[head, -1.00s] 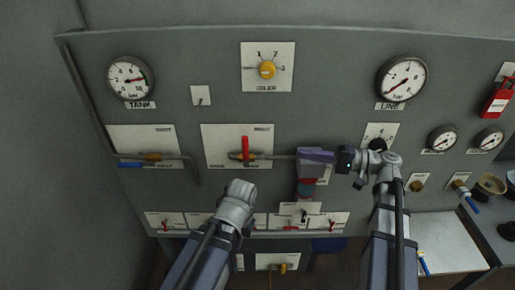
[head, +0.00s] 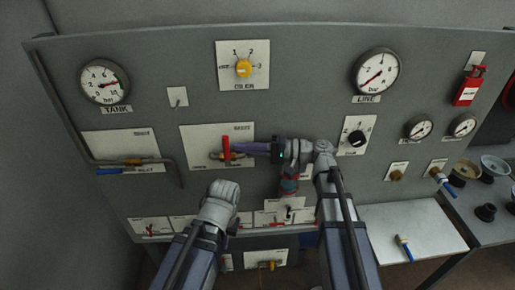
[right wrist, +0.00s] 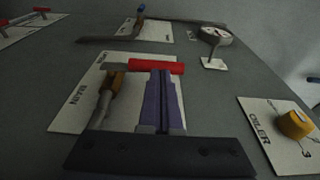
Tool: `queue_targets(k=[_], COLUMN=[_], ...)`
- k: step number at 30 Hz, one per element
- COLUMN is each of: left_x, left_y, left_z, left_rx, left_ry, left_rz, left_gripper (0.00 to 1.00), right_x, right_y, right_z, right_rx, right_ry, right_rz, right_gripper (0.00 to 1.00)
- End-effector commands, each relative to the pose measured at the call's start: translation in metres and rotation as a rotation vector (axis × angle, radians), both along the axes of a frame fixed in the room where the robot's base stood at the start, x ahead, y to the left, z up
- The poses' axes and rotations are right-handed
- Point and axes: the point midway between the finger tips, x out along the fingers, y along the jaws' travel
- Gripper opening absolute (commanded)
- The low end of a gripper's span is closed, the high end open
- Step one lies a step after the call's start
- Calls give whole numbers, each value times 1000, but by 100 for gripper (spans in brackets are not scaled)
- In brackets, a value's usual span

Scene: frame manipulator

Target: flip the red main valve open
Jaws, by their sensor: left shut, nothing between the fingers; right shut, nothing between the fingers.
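The red main valve handle (head: 226,148) stands upright on its brass valve body, in front of a white plate (head: 188,140). In the right wrist view the handle (right wrist: 155,66) lies across the picture, above the brass body (right wrist: 108,97). My right gripper (head: 238,148) is shut and points left, its purple fingertips at the handle's right side. In the right wrist view its fingers (right wrist: 160,75) overlap the handle; I cannot tell if they touch. My left gripper (head: 222,190) is below the valve, away from it; its fingertips are hidden behind the wrist.
Small red-handled levers (head: 150,230) line the panel's lower edge. A dark fitting (head: 288,186) sits under my right wrist. A shelf (head: 400,222) is at right.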

Motion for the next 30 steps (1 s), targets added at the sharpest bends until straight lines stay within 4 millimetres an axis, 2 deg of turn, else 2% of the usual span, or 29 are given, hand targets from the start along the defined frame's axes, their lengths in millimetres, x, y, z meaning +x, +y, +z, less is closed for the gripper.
queue_targets(k=[5, 19, 23, 30], left_x=[0, 0, 0, 0], left_y=[0, 0, 0, 0], left_z=[0, 5, 18, 65], left_rx=[0, 0, 0, 0], left_ry=[0, 0, 0, 0], left_rz=[0, 0, 0, 0], left_gripper=[0, 0, 0, 0], right_x=[1, 2, 2, 1], right_y=[9, 10, 14, 28], right_z=[0, 3, 8, 19], right_rx=[0, -10, -49, -213], right_ry=[0, 0, 1, 1], right_rz=[1, 1, 1, 3], right_gripper=[0, 0, 0, 0])
